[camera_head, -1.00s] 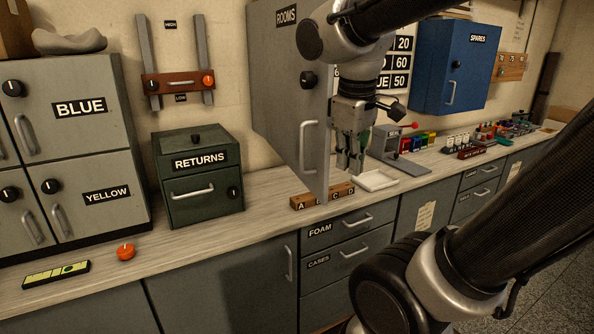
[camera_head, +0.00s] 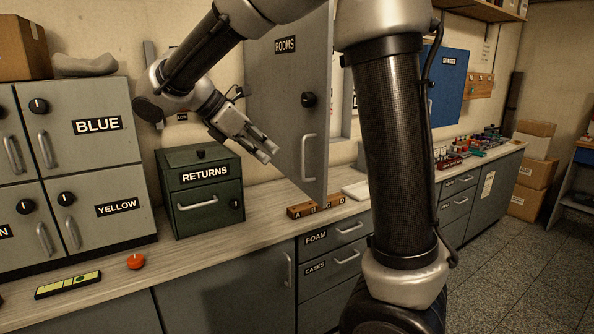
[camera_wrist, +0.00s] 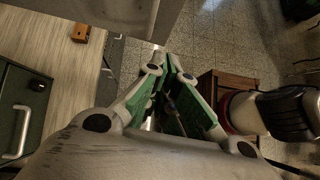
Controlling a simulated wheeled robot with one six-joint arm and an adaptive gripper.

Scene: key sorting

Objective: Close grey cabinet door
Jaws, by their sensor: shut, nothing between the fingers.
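The grey cabinet door (camera_head: 280,95), labelled ROOMS, stands open and juts out from the wall over the counter. It has a dark knob (camera_head: 309,99) and a vertical pale handle (camera_head: 308,158) on the face toward me. I cannot tell whether the gripper touches the door. My arm hides the area right of the door.
The green RETURNS box (camera_head: 205,205) stands on the counter below my gripper. A wooden block lettered A to D (camera_head: 305,210) lies under the door's lower edge. The BLUE and YELLOW lockers (camera_head: 95,160) stand at left. An orange knob-like object (camera_head: 136,262) sits near the counter's front.

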